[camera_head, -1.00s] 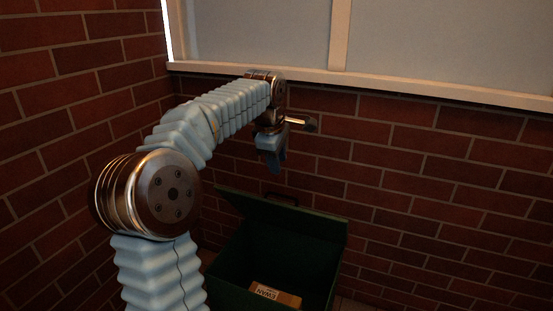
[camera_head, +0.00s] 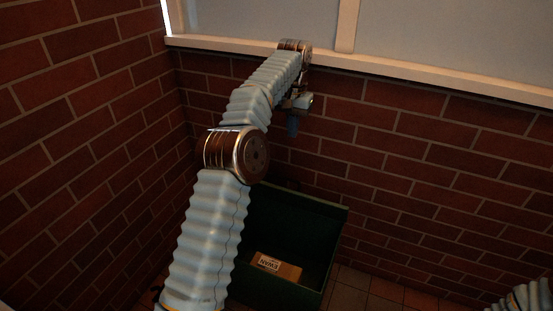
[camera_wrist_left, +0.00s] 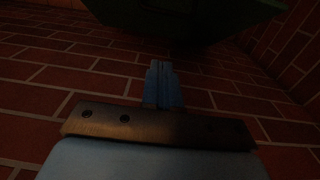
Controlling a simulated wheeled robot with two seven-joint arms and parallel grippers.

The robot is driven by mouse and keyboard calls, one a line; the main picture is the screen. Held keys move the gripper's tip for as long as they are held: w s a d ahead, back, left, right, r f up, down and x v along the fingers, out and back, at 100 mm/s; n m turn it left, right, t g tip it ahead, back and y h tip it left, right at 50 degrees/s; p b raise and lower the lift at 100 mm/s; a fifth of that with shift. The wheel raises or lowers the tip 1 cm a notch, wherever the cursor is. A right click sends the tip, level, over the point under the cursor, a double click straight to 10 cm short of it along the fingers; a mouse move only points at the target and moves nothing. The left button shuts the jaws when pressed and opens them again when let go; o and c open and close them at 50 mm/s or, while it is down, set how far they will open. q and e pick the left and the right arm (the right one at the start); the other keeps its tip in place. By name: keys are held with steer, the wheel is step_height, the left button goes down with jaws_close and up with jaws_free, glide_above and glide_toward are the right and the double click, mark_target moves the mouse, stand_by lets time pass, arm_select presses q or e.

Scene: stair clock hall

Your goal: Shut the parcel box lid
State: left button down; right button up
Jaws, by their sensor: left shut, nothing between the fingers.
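The dark green parcel box (camera_head: 305,278) stands low against the brick wall. Its lid (camera_head: 310,211) is open and raised at the wall side; the box's left part is hidden behind my left arm. A brown labelled parcel (camera_head: 278,266) lies inside. My left gripper (camera_head: 292,127) is shut and empty, pointing down near the wall, above the lid and apart from it. In the left wrist view its blue fingers (camera_wrist_left: 162,70) are together, and a dark green surface (camera_wrist_left: 185,18), part of the box or lid, shows beyond them. My right gripper is out of view.
Brick walls meet in a corner behind and left of the box (camera_head: 90,130). Tiled floor (camera_head: 385,290) is clear right of the box. Part of my right arm shows at bottom right.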

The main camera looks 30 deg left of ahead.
arm_select(q)
step_height(320, 180, down, 12)
steer(key=s+b, duration=0.2)
steer(key=s, duration=0.1)
steer(key=shift+d+f, duration=0.2)
steer(key=shift+d, duration=0.15)
